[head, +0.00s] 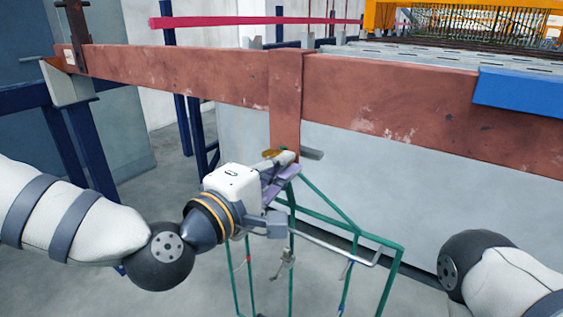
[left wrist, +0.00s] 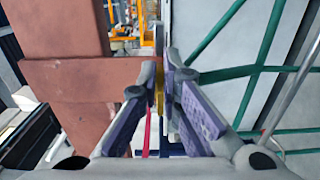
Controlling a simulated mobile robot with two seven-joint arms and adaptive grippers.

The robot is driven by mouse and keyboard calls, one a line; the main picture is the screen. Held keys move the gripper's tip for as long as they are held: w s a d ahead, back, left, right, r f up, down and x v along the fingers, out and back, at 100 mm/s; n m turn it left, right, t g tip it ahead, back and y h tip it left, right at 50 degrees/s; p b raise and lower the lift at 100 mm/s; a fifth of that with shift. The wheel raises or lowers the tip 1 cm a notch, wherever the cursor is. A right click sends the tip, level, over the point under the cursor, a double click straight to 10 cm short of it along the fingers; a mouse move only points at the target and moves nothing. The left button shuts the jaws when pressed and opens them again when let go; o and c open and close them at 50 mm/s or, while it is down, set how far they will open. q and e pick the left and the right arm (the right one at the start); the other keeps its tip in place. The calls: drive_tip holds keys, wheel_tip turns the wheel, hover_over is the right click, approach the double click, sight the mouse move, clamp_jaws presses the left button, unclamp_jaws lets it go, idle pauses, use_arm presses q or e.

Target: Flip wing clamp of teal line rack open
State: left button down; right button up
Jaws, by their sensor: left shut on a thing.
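The teal line rack (head: 345,231), a thin green tube frame, hangs below the rust-red beam in the middle of the head view. Its green bars (left wrist: 262,70) also show at the right of the left wrist view. My left gripper (head: 286,166), with purple finger pads, is at the top of the rack, beside the beam's vertical post. In the left wrist view, my left gripper (left wrist: 161,75) is shut on the narrow brass-yellow wing clamp (left wrist: 160,86). The clamp's brass end (head: 271,153) shows just past the fingers; the rest is mostly hidden. My right gripper is out of view.
The rust-red beam (head: 391,88) crosses above the rack, and its post (head: 286,100) drops close beside my left gripper. A pale tank wall (head: 400,175) stands behind the rack. A blue cover (head: 520,92) sits on the beam at right. Grey floor (head: 170,205) is open at left.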

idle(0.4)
use_arm(q)
drive_tip(key=c, duration=1.8)
unclamp_jaws()
